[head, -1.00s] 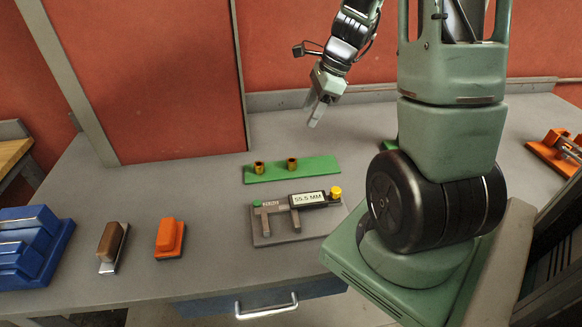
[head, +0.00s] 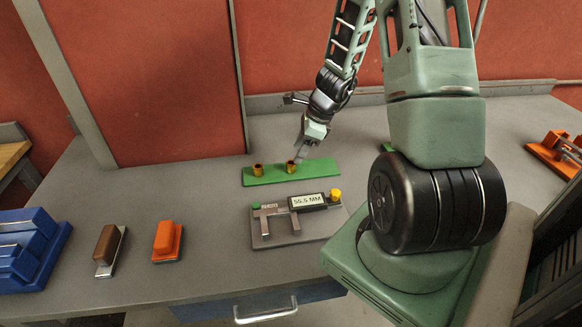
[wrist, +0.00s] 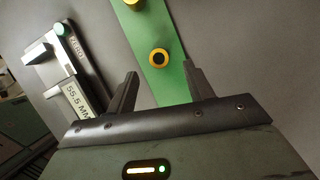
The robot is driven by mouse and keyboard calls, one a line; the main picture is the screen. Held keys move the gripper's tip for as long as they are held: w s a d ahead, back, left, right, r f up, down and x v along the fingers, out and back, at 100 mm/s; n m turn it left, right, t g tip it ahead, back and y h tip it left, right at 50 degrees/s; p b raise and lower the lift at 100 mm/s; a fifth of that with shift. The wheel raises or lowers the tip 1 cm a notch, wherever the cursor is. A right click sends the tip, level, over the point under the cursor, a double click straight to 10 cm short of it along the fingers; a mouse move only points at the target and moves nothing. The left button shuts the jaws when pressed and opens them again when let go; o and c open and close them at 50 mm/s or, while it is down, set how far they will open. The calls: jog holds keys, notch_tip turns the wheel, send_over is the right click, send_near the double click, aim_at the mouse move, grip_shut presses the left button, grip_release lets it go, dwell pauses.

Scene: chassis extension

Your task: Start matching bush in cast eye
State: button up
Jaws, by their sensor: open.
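Two brass bushes stand upright on a green strip (head: 318,171): a left bush (head: 257,169) and a right bush (head: 291,166). My gripper (head: 301,157) is low over the strip, close by the right bush. In the wrist view a bush (wrist: 159,57) lies ahead of and roughly between my open fingers (wrist: 160,90), with nothing held. The second bush (wrist: 133,3) is cut by the top edge there. A caliper gauge (head: 290,204) with a display reading 55.5 MM lies in front of the strip. I cannot make out a cast eye.
A brown-topped block (head: 108,245) and an orange block (head: 167,240) stand at the left front, beside a blue stepped holder (head: 35,245). An orange fixture (head: 560,150) stands at the far right. The grey bench (head: 200,200) is clear between the blocks and the strip.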

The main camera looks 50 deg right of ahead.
aim_at(291, 163)
jog(key=x, duration=0.4)
jog(key=shift+w+a+f, duration=0.1)
jog(key=shift+a+f, duration=0.1)
jog(key=shift+f, duration=0.1)
grip_shut()
